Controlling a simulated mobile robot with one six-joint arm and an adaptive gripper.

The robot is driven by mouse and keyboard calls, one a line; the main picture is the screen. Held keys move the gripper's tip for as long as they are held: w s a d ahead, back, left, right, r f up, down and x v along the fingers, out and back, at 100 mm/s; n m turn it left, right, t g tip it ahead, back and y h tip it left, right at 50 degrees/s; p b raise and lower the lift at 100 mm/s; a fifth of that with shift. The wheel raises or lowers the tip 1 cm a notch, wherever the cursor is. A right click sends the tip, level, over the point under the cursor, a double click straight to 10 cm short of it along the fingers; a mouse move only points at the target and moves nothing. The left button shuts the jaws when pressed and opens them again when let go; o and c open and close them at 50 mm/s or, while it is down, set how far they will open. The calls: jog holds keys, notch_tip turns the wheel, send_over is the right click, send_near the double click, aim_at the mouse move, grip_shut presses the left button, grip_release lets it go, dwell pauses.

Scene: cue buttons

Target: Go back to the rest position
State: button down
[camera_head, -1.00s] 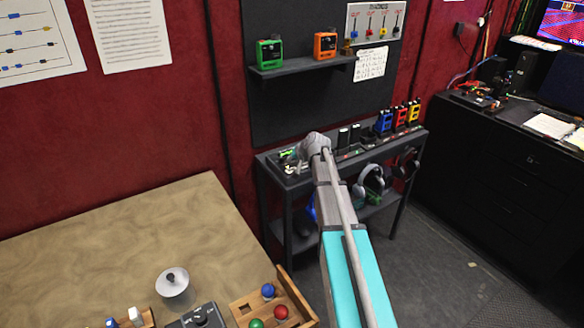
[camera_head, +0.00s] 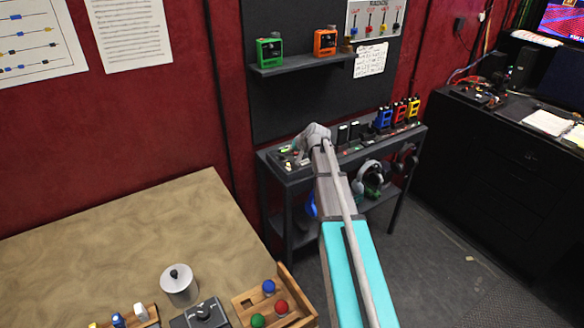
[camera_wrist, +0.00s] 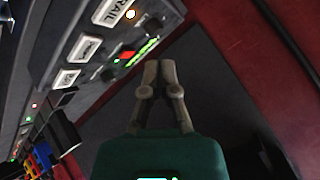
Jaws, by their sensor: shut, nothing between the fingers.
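My gripper (camera_wrist: 160,66) is shut and empty in the wrist view, with its two fingertips together. Beside them, apart in the picture, is a dark panel (camera_wrist: 105,45) with white labels, one reading "RAIL", and lit orange, red and green spots. In the head view my arm reaches out to the narrow dark console table (camera_head: 275,170) at the wall. My gripper end is at the left part of that table and is too small there to read its fingers.
Headphones (camera_head: 366,178) hang under the console. Blue, red and yellow devices (camera_head: 400,112) stand at its right end. A shelf (camera_head: 300,65) holds green and orange boxes. At front left, a tan table (camera_head: 120,240) bears a metal pot (camera_head: 179,286) and a wooden tray (camera_head: 243,308) with colored balls.

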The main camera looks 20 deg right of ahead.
jog(key=shift+s, duration=0.1)
jog(key=s+a+f+n+g+h, duration=0.1)
jog(key=s+a, duration=0.4)
jog(key=s, duration=0.6)
jog(key=s+a+f+n+g, duration=0.2)
jog(key=s+a+g, duration=0.3)
jog(key=s, duration=0.6)
jog(key=s+a+f+n+g+h, duration=0.1)
jog(key=s+a+f+n+g, duration=0.1)
jog(key=s+a, duration=0.5)
jog(key=s, duration=0.3)
jog(key=shift+s+a+f+n+g+h, duration=0.2)
jog(key=shift+s+f+n+g+h, duration=0.1)
jog(key=shift+s+g, duration=0.1)
notch_tip(320, 180, up, 12)
jog(key=p, duration=1.2)
jog(key=shift+r, duration=0.2)
jog(key=shift+s, duration=0.15)
